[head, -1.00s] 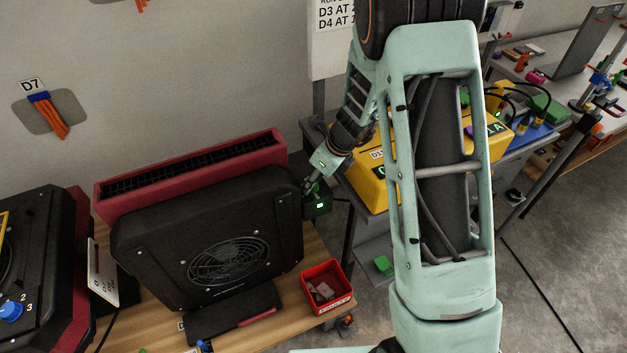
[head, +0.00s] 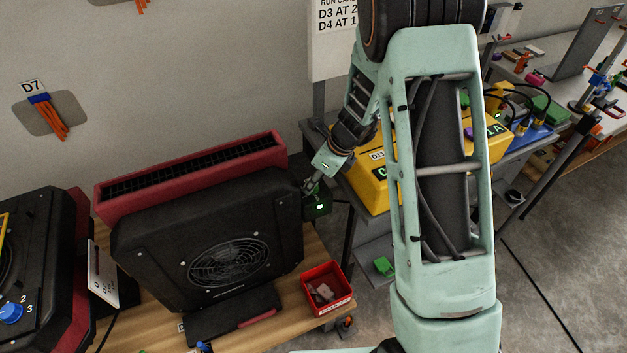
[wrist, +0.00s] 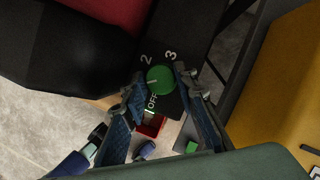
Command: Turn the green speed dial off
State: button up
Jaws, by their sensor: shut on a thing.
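The green speed dial (wrist: 160,80) shows in the wrist view on a dark panel, with the marks 2, 3 and OFF around it. A small pale pointer mark on the dial faces left, between 2 and OFF. My gripper (wrist: 161,77) is shut on the dial, one fingertip on each side. In the head view my gripper (head: 309,188) is at the right side of the black heater unit (head: 230,262), by a small box with a green light (head: 320,207). The dial itself is hidden there.
A red bin (head: 340,275) with small parts stands on the wooden bench right of the heater. A yellow box (head: 372,192) stands on the grey table close to my wrist. Another unit with a blue dial (head: 10,313) is at far left.

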jog(key=n, duration=0.2)
jog(key=n+g, duration=0.1)
jog(key=n, duration=0.1)
jog(key=n+g, duration=0.1)
jog(key=n, duration=0.1)
jog(key=shift+w+d+y, duration=0.1)
jog(key=shift+w+y, duration=0.15)
jog(key=shift+y, duration=0.05)
jog(key=n+g, duration=0.2)
jog(key=n, duration=0.2)
jog(key=shift+n, duration=0.4)
jog(key=o, duration=0.9)
jog(key=v, duration=1.2)
jog(key=shift+w+a+r, duration=0.15)
jog(key=shift+a, duration=0.15)
